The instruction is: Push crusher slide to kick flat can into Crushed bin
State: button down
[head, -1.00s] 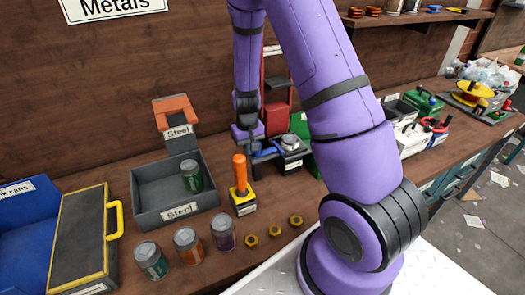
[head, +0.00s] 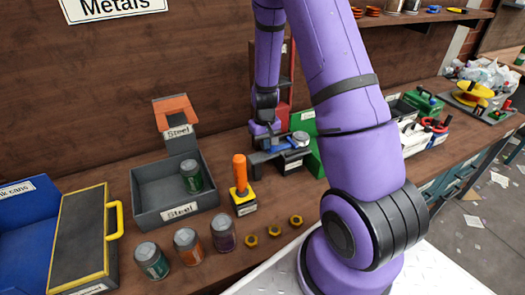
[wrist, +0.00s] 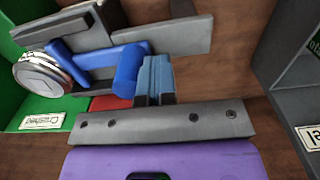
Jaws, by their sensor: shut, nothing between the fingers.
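My gripper (head: 264,130) is shut and empty at the left end of the crusher (head: 293,163). In the wrist view, its fingertips (wrist: 155,72) are right beside the round knob of the blue crusher slide (wrist: 125,85) and appear to touch it. The slide reaches toward the flat silver can (wrist: 38,74), which overhangs the green Crushed bin (wrist: 22,110). In the head view the can (head: 300,138) sits at the crusher's right end, and the green bin (head: 308,122) is partly hidden behind the crusher and my arm.
A grey Steel bin (head: 150,212) with a can in it stands left of the crusher. An orange-handled lever (head: 240,175) stands between them. Several cans and brass nuts line the bench front. A red frame (head: 287,90) rises behind my gripper.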

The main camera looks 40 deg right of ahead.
jog(key=shift+s+d, duration=0.25)
jog(key=shift+d, duration=1.05)
jog(key=shift+w+a, duration=1)
jog(key=shift+a, duration=3.95)
notch_tip(320, 180, up, 8)
jog(key=s+a+r+t, duration=0.1)
jog(key=s+r, duration=0.2)
jog(key=r, duration=0.4)
jog(key=s+a+r+n+t, duration=0.1)
jog(key=s+a+r, duration=0.15)
jog(key=r, duration=0.35)
jog(key=s+a+r+t, duration=0.1)
jog(key=s+r, duration=0.2)
jog(key=r, duration=0.4)
jog(key=s+a+r+t, duration=0.1)
jog(key=s+r, duration=0.3)
jog(key=s, duration=0.4)
jog(key=s+a+r+n+t, duration=0.1)
jog(key=s+r, duration=0.4)
jog(key=s, duration=0.4)
jog(key=shift+s+r, duration=0.15)
